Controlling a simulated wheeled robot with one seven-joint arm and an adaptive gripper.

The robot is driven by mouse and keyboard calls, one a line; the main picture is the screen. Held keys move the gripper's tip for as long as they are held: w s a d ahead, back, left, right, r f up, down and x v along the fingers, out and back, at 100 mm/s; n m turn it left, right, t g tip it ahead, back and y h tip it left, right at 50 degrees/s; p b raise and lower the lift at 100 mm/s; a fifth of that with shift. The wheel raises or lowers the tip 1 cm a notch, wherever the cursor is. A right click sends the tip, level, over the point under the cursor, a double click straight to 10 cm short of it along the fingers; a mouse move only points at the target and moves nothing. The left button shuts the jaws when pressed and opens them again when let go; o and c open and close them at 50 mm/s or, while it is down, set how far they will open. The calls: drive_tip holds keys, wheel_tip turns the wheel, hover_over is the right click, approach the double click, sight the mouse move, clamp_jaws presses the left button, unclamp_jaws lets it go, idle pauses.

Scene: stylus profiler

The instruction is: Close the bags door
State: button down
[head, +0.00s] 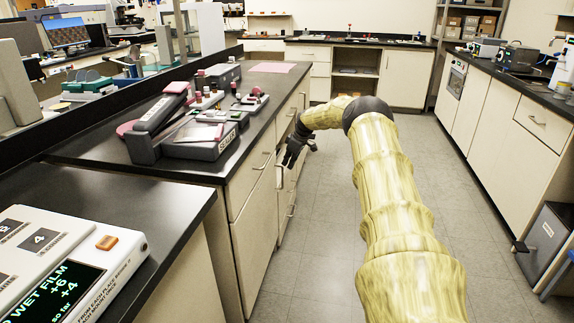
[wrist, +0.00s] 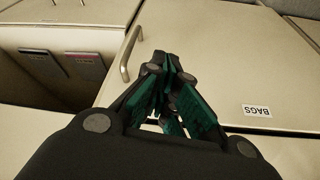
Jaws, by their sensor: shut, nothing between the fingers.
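The bags door (wrist: 225,70) is a pale cream panel in the wrist view, with a white BAGS label (wrist: 257,110) that appears upside down. A metal bar handle (wrist: 131,55) is near its left edge. Left of that edge is a shaded, recessed space, so the door looks at least partly open; how far I cannot tell. My gripper (wrist: 168,65) is shut and empty in front of the panel, right of the handle; contact is unclear. In the head view my gripper (head: 293,152) is beside the left bench's cabinet fronts; the label cannot be seen there.
Two small labelled plates (wrist: 75,66) show in the recessed space. The left bench's black worktop (head: 95,150) bears a grey sealer (head: 205,138). A grey box (head: 547,240) stands by the right cabinets.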

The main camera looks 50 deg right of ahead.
drive_tip(key=shift+s+d, duration=0.1)
drive_tip(key=s+d+r+p, duration=0.1)
drive_tip(key=s+d+r, duration=0.3)
drive_tip(key=r, duration=0.5)
drive_tip(key=shift+s+r, duration=0.15)
drive_tip(key=shift+s, duration=1.1)
drive_tip(key=shift+a, duration=0.1)
